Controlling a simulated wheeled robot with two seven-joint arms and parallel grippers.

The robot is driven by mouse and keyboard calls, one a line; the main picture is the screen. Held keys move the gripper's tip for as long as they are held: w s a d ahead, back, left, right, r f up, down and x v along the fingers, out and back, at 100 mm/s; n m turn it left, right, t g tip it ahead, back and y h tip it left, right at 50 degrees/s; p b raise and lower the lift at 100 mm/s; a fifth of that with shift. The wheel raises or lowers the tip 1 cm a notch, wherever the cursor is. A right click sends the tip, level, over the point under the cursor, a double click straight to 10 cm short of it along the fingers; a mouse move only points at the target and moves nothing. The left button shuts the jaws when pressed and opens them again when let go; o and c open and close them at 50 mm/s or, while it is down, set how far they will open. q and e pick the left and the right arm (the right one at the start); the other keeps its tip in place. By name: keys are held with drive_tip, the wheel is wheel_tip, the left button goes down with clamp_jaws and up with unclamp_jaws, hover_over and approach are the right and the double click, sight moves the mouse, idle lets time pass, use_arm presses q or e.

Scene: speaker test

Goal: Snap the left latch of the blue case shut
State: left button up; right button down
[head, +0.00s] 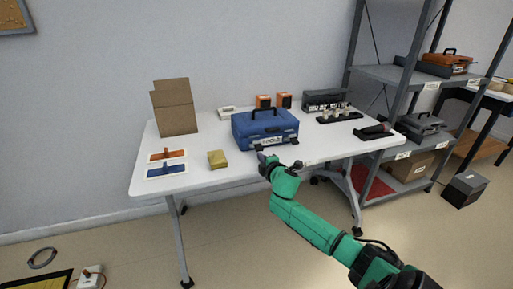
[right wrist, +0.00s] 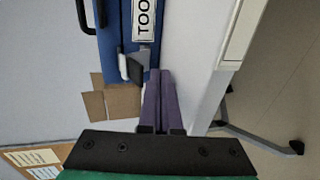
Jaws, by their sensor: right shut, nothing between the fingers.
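The blue case (head: 264,130) stands closed-looking on the white table, with its black handle up. In the right wrist view the blue case (right wrist: 111,42) shows sideways, with a white label and the left latch (right wrist: 131,67), a grey and black piece. The latch appears to stand out from the case front; I cannot tell its exact angle. My right gripper (head: 262,156) is in front of the case's lower left front. Its purple fingers (right wrist: 160,72) are shut and empty, close beside the latch; contact is unclear. My left gripper is not in view.
Grey shelves (head: 400,75) stand right. The table's front edge is below my gripper.

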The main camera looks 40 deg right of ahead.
drive_tip(key=shift+w+d+r, duration=0.2)
drive_tip(key=shift+w, duration=0.35)
drive_tip(key=shift+w+d+r, duration=0.15)
drive_tip(key=shift+w+r, duration=0.05)
drive_tip(key=shift+w, duration=0.3)
drive_tip(key=shift+w+r, duration=0.1)
drive_tip(key=shift+r, duration=0.05)
idle(0.5)
drive_tip(key=shift+s+a+p, duration=0.25)
drive_tip(key=shift+s+p, duration=0.35)
drive_tip(key=shift+s, duration=0.2)
drive_tip(key=s, duration=0.1)
drive_tip(key=s+a+p, duration=0.1)
drive_tip(key=s, duration=0.3)
drive_tip(key=shift+a+p, duration=0.35)
drive_tip(key=shift+p, duration=0.05)
